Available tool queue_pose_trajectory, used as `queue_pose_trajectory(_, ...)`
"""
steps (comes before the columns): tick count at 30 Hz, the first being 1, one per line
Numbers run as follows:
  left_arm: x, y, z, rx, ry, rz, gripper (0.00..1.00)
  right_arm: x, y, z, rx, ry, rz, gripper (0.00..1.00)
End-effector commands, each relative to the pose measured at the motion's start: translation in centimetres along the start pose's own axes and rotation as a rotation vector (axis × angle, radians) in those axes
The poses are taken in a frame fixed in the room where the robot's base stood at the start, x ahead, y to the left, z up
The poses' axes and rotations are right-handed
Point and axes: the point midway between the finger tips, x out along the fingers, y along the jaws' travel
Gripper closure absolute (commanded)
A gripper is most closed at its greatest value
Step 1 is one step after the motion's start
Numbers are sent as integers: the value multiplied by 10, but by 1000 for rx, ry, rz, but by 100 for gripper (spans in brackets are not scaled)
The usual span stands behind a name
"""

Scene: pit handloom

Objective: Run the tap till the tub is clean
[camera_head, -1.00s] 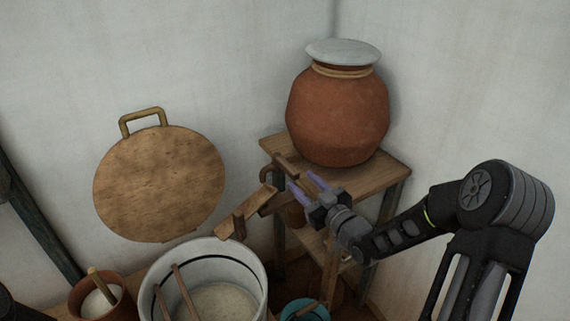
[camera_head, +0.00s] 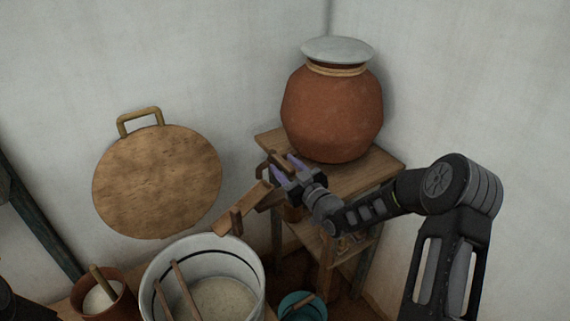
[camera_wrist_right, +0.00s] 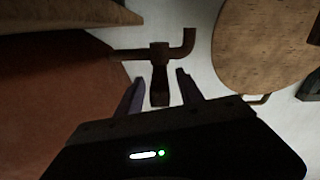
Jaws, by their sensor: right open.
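The brown tap (camera_wrist_right: 187,42) shows in the wrist view with a bent spout and an upright handle (camera_wrist_right: 160,88). My right gripper (camera_head: 282,163) is open, its fingers on either side of the handle with gaps visible; it also shows in the wrist view (camera_wrist_right: 160,78). In the head view the gripper partly hides the tap. The white tub (camera_head: 254,270) stands at lower centre with a dark line inside and cloudy, pale contents (camera_head: 222,298). A wooden trough (camera_head: 254,198) slopes from below the tap toward the tub's rim. No water stream is visible. My left gripper is not in view.
A lidded clay pot (camera_head: 330,115) stands on a wooden stand (camera_head: 388,172). A teal bucket (camera_head: 318,311) sits below, right of the tub. A small clay pot (camera_head: 123,304) stands left of the tub. A round wooden board (camera_head: 158,180) is against the wall.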

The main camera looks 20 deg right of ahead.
Motion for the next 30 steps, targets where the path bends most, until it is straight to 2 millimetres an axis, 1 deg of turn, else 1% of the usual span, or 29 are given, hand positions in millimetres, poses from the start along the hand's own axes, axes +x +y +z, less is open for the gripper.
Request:
queue_pose_trajectory(7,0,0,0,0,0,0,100,1,0,0,0,0,-1,56)
queue_pose_trajectory(8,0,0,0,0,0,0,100,1,0,0,0,0,-1,57)
queue_pose_trajectory(23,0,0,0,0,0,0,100,1,0,0,0,0,-1,98)
queue_pose_trajectory(24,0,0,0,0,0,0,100,1,0,0,0,0,-1,100)
queue_pose_trajectory(30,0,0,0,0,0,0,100,1,-1,0,0,0,-1,100)
